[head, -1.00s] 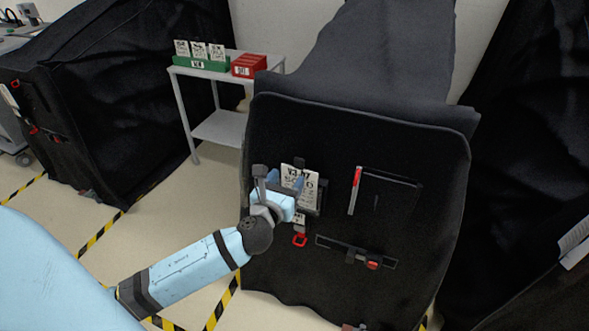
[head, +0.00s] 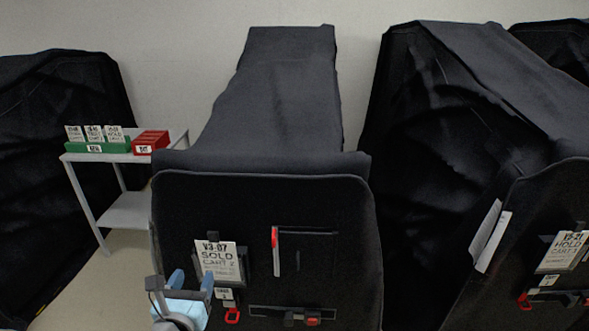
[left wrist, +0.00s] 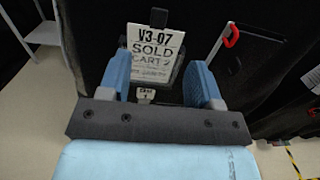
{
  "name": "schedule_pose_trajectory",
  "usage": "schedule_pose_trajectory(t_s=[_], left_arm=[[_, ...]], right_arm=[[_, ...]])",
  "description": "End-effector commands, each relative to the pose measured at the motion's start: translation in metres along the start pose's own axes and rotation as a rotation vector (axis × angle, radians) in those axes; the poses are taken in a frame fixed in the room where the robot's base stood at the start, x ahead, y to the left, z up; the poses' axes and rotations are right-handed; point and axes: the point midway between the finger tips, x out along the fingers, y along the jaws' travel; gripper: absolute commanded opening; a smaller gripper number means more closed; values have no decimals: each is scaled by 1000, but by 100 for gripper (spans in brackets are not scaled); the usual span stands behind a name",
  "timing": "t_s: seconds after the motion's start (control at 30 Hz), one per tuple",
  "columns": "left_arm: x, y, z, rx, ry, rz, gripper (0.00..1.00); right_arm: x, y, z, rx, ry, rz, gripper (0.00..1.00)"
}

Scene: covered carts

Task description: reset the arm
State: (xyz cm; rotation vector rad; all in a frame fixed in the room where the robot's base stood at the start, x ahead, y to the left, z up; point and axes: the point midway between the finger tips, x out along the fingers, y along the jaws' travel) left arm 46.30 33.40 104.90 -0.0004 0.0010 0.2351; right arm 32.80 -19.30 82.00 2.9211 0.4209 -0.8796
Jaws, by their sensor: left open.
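My left gripper (head: 180,290) is open and empty at the lower left of the head view, in front of the middle covered cart (head: 350,240). In the left wrist view its two blue fingers (left wrist: 163,82) stand apart, with the cart's card between and beyond them. The white card (head: 218,262) reads "V3-07 SOLD CART 2" and hangs in a dark holder on the black cover. It also shows in the left wrist view (left wrist: 154,52). I cannot tell the exact gap between fingers and card. My right gripper is not in view.
A grey side table (head: 128,211) at left bears a green card rack (head: 97,148) and a red box (head: 150,142). Another covered cart with a "HOLD" card (head: 569,248) stands at right. A red-edged pocket (head: 306,252) and red-tabbed latch (head: 313,321) are on the middle cart.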

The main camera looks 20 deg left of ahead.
Motion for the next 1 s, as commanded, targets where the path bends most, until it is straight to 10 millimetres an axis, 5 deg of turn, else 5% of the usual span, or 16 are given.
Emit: schedule_pose_trajectory(t_s=[0.17,0.27,0.5,0.7,0.83,1.0], left_arm=[[-6,-5,-16,-165,72,-13,58],[-19,-15,-43,-474,198,-15,58],[-82,-56,-118,-1543,565,187,58],[-135,-86,-152,-2334,720,544,58],[-155,-97,-161,-2646,736,736,58],[-164,-102,-166,-2786,731,835,58]], right_arm=[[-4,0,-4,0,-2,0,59],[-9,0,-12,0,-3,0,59],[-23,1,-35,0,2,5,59],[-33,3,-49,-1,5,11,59],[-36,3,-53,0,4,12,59],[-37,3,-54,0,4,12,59]])
